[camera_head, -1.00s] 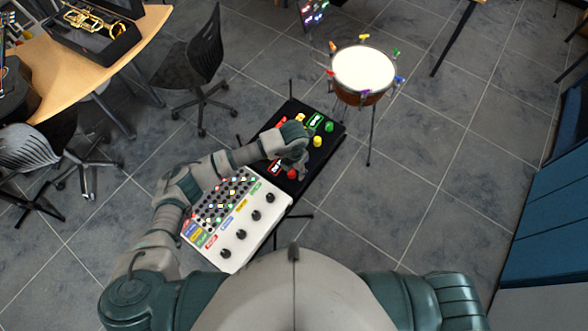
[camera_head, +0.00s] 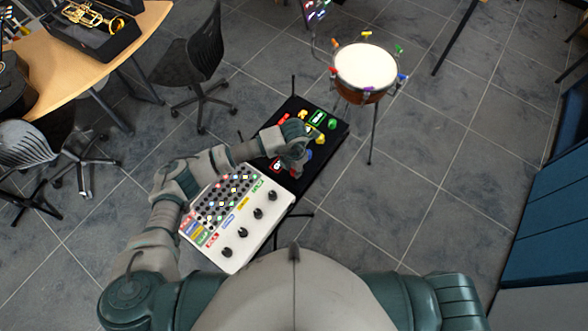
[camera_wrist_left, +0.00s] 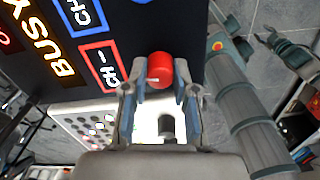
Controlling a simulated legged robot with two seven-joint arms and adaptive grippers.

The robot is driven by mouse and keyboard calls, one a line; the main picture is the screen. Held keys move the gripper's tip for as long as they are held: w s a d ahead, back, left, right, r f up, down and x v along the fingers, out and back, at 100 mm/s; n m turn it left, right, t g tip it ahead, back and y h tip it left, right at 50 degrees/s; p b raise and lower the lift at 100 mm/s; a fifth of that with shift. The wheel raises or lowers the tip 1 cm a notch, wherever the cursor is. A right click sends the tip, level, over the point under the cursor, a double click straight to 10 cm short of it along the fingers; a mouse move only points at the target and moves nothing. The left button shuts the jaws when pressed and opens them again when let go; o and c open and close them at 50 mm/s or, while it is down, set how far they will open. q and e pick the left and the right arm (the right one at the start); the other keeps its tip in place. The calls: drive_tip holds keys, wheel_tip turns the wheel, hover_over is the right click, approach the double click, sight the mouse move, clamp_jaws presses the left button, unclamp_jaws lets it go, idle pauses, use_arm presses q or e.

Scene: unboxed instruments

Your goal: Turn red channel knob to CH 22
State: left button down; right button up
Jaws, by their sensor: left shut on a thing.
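The red channel knob (camera_wrist_left: 160,69) stands on the black panel (camera_wrist_left: 120,25) in the left wrist view. The red-framed CH display (camera_wrist_left: 101,66) is beside it; its digits read as dashes. My left gripper (camera_wrist_left: 159,92) is shut on the red knob, one finger on each side. In the head view my left gripper (camera_head: 297,163) is over the panel (camera_head: 322,170) and hides most of the red knob. A gripper-like hand (camera_wrist_left: 287,48), seemingly my right one, shows at the right of the wrist view; its jaw opening is unclear.
Yellow (camera_head: 319,139) and green (camera_head: 332,124) knobs sit farther along the panel. A white mixer box (camera_head: 236,222) with black knobs lies nearer to me. A drum (camera_head: 365,70) on a stand is beyond the panel. Floor to the right is clear.

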use_arm(q)
drive_tip(key=shift+w+f+m+b, duration=0.15)
drive_tip(key=shift+f+m+b, duration=0.1)
drive_tip(key=shift+m+b, duration=0.35)
drive_tip(key=shift+r+m, duration=0.2)
drive_tip(key=shift+m, duration=0.5)
drive_tip(key=shift+r, duration=0.1)
use_arm(e)
wheel_tip(320, 180, down, 3)
drive_tip(key=shift+s+r, duration=0.1)
drive_tip(key=shift+r, duration=0.1)
use_arm(q)
drive_tip(key=c, duration=0.9)
unclamp_jaws()
drive_tip(key=shift+d, duration=0.1)
use_arm(e)
drive_tip(key=shift+d, duration=0.15)
use_arm(q)
wheel_tip(320, 180, up, 12)
